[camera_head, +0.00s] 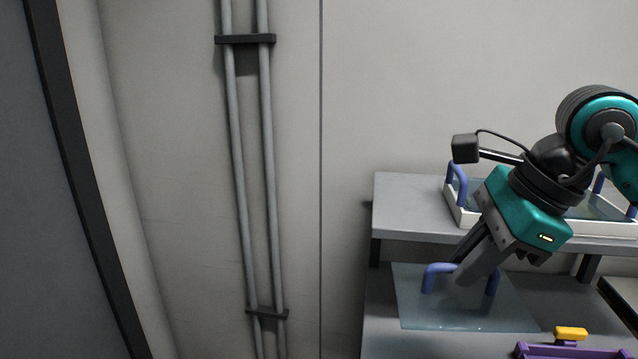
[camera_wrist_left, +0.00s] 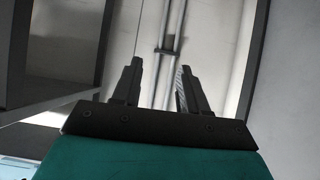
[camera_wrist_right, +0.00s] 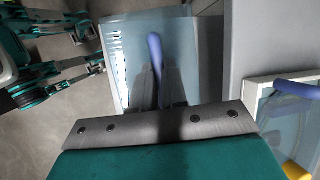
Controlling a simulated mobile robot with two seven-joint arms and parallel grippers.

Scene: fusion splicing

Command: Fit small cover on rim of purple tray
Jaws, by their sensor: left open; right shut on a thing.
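A clear bluish cover (camera_head: 415,308) with a blue arched handle (camera_head: 441,268) is at the lower right of the head view. My right gripper (camera_head: 463,274) points down and is shut on this handle. The handle (camera_wrist_right: 154,54) and cover (camera_wrist_right: 128,75) also show in the right wrist view. I cannot tell how high the cover is above the lower grey surface. The purple tray (camera_head: 575,352) shows only partly at the bottom right edge of the head view, to the right of the cover. My left gripper (camera_wrist_left: 160,68) is open and empty in the left wrist view.
A grey raised shelf (camera_head: 405,205) stands behind the cover. On it is a white tray (camera_head: 465,218) with a clear pane and blue handles. A yellow piece (camera_head: 571,333) is at the purple tray's far side. Pipes (camera_head: 241,180) run up the wall.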

